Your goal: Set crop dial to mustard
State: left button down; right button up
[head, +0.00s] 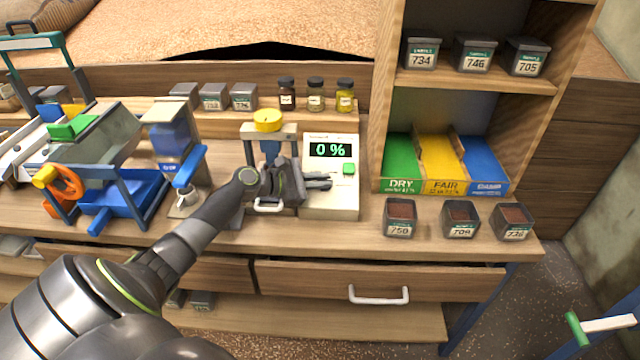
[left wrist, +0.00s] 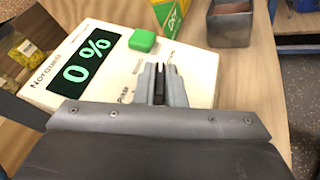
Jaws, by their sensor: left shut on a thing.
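The white moisture meter (head: 343,204) stands on the bench with a green-lit screen reading 0 % and a green button (head: 349,169). In the left wrist view its body (left wrist: 200,82), screen (left wrist: 86,62) and green button (left wrist: 142,40) show beyond my fingers. My left gripper (head: 322,181) reaches over the meter's front from the left. In the left wrist view its fingers (left wrist: 160,84) are closed around a narrow dark piece at the meter's face, which looks like the crop dial's knob. The dial's markings and its setting are mostly hidden by my gripper. My right gripper is not in view.
A press with a yellow knob (head: 267,120) stands left of the meter, close to my left arm. Several sample tins, such as tin 750 (head: 399,218), stand to the right below the green, yellow and blue bins. Spice jars (head: 315,95) stand behind on a ledge.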

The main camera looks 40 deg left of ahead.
pick_arm(q)
jog(key=shift+r, duration=0.1)
dwell(0.3)
jog(key=c, duration=1.5)
grip_release()
jog(key=shift+d, duration=0.1)
jog(key=shift+s+a, duration=0.35)
jog(key=b+v, duration=0.1)
jog(key=v, duration=1.5)
jog(key=shift+s+r, duration=0.15)
